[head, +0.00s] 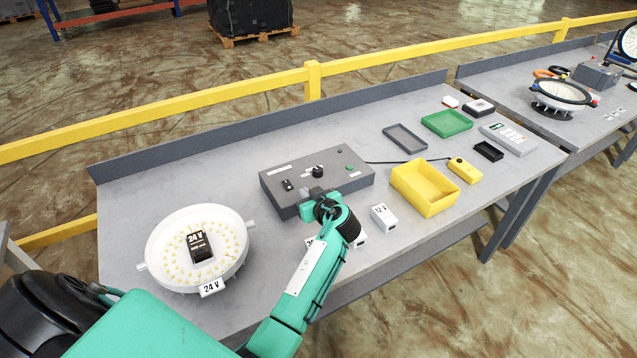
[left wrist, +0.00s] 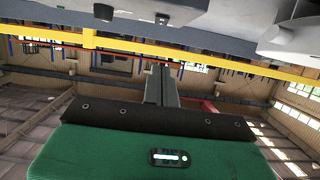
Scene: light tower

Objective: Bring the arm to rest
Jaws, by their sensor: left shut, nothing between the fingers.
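My left arm (head: 300,283), teal with black joints, reaches in from the lower left of the head view. Its gripper (head: 310,193) is at the front edge of the dark grey control box (head: 342,173), partly hidden by my wrist; whether it touches the box I cannot tell. In the left wrist view the gripper (left wrist: 161,75) has its grey fingers shut together with nothing between them. My right gripper is not in view.
A white round lamp (head: 158,248) with a black 24 V block (head: 200,246) is at the left of the grey table (head: 130,190). A white 12 V block (head: 383,217) stands right of my wrist. A yellow bin (head: 437,207), green tray (head: 447,123) and yellow device (head: 465,170) are farther right.

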